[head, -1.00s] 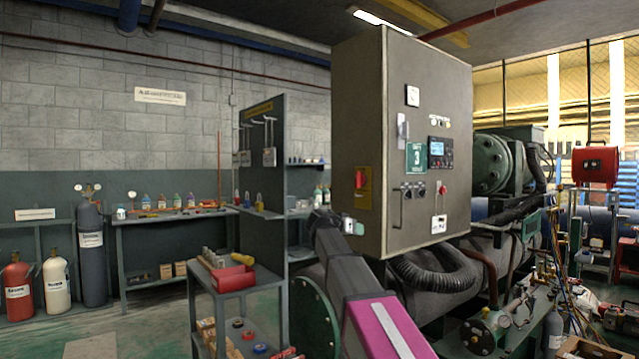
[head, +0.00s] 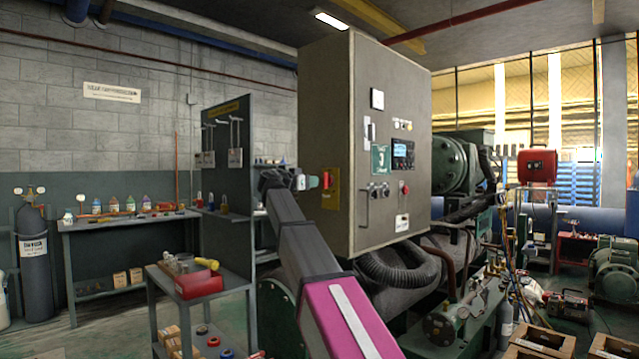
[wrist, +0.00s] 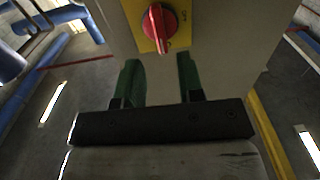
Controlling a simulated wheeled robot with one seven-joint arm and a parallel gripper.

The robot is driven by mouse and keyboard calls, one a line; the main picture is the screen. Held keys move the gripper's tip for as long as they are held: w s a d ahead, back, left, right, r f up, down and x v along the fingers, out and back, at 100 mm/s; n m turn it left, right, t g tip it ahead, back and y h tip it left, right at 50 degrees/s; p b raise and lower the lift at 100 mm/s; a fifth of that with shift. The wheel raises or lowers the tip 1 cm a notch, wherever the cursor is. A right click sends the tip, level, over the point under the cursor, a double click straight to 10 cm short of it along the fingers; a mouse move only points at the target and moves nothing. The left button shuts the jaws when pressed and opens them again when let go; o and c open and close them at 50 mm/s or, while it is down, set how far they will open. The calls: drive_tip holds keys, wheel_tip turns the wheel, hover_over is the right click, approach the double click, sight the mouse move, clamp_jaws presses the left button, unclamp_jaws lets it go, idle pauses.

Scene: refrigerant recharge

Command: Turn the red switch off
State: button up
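The red switch (head: 327,180) is a rotary knob on a yellow plate (head: 331,199), on the left side face of the grey control cabinet (head: 345,75). My gripper (head: 308,182) is just left of the switch in the head view, about level with it. In the wrist view, the red switch (wrist: 160,24) sits at the top centre on its yellow plate (wrist: 179,43). My gripper (wrist: 160,66) shows two green fingers spread apart, with nothing between them. The knob lies just beyond the fingertips, apart from them. The plate's lettering is too small to read.
The cabinet front holds other controls, including a small red button (head: 404,188) and a handle (head: 363,206). A grey cart (head: 235,283) with a red tray (head: 199,283) stands left of my arm. A tool board (head: 228,150) stands behind my arm.

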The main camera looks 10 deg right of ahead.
drive_tip(key=shift+x, duration=2.8)
drive_tip(key=shift+s, duration=0.1)
clamp_jaws()
drive_tip(key=n, duration=0.4)
drive_tip(key=shift+n, duration=0.3)
drive_tip(key=n, duration=0.4)
drive_tip(key=shift+a, duration=0.1)
drive_tip(key=shift+n, duration=0.3)
